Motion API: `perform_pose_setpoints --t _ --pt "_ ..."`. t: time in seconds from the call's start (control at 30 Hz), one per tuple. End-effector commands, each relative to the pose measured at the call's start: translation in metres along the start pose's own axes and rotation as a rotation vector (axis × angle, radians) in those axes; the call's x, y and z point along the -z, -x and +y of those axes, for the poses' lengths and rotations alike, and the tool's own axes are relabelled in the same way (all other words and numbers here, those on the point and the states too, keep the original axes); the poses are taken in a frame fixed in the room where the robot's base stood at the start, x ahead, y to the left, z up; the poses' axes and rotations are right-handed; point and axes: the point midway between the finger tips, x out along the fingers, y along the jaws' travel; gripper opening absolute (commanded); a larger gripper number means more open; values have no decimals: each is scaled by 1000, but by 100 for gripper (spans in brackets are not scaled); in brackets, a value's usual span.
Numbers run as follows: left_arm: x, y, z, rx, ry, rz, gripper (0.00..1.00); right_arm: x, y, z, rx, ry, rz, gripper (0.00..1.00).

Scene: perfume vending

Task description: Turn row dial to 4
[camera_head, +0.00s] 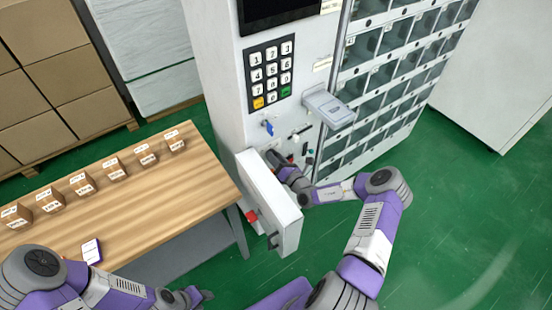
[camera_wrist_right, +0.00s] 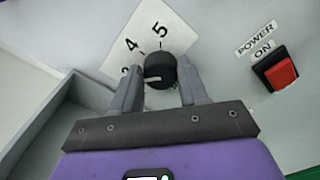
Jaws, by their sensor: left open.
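The row dial (camera_wrist_right: 159,71) is a round black knob on a white label with the numbers 4 and 5 and a partly covered 3. Its white pointer mark points left, toward the covered 3 side, not at the 4. My right gripper (camera_wrist_right: 160,80) has one finger on each side of the dial, close against it. In the head view my right gripper (camera_head: 284,170) is at the machine's front behind the open door, its fingertips mostly hidden. My left gripper (camera_head: 201,294) is open and empty at the bottom, in front of the table.
A red POWER switch (camera_wrist_right: 281,73) marked ON sits right of the dial. The open white door (camera_head: 277,205) stands out beside my right forearm. A keypad (camera_head: 270,75) and a blue key (camera_head: 268,127) are above. The wooden table (camera_head: 150,205) holds several small boxes.

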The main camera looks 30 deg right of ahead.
Motion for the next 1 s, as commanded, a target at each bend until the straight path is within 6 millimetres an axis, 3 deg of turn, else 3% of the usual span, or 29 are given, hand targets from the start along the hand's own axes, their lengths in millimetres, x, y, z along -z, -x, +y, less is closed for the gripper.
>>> perform_pose_setpoints --t 0.03,0.2,0.57,1.0 --pt "0 0 0 0 0 0 43 0 0 0 0 0 0 35" --pt "0 0 0 0 0 0 43 0 0 0 0 0 0 12" --pt "0 6 2 0 0 0 43 -1 0 1 0 -75 0 12" --pt "-1 25 9 0 0 0 43 -1 0 -1 1 -430 -2 12"
